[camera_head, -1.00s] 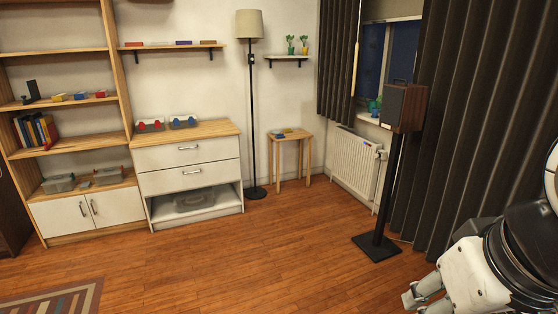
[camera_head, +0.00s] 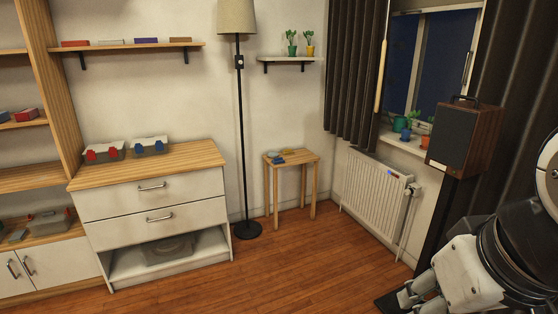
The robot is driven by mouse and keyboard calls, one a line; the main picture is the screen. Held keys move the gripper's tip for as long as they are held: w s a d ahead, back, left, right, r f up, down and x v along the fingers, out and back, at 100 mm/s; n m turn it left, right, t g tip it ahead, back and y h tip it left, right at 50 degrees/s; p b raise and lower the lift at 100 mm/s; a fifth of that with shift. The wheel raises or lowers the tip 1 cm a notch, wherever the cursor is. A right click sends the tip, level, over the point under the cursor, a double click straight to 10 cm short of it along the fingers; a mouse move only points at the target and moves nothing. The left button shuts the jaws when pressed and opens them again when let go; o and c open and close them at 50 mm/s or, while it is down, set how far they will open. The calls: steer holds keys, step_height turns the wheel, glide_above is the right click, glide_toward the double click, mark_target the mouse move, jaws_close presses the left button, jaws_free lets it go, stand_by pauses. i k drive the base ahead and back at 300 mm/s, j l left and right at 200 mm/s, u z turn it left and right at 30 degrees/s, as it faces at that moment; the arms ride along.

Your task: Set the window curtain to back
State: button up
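The dark grey pleated window curtain hangs in two parts. The left part (camera_head: 352,75) is short and covers the wall left of the window. The right part (camera_head: 512,110) hangs at the right edge, partly hidden by the speaker and my arm. Between them the dark window (camera_head: 432,62) is uncovered. A thin pale wooden rod (camera_head: 382,75) hangs at the left part's inner edge. My gripper (camera_head: 412,296) is low at the lower right, well away from the curtain and touching nothing I can see. Its finger gap is unclear.
A speaker (camera_head: 464,138) on a dark stand stands before the window and right curtain part. A radiator (camera_head: 374,188) is under the sill, which holds potted plants. A small table (camera_head: 291,166), floor lamp (camera_head: 241,130) and drawer unit (camera_head: 155,205) line the wall. The middle floor is clear.

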mark_target(385, 29)
steer(key=i, duration=1.95)
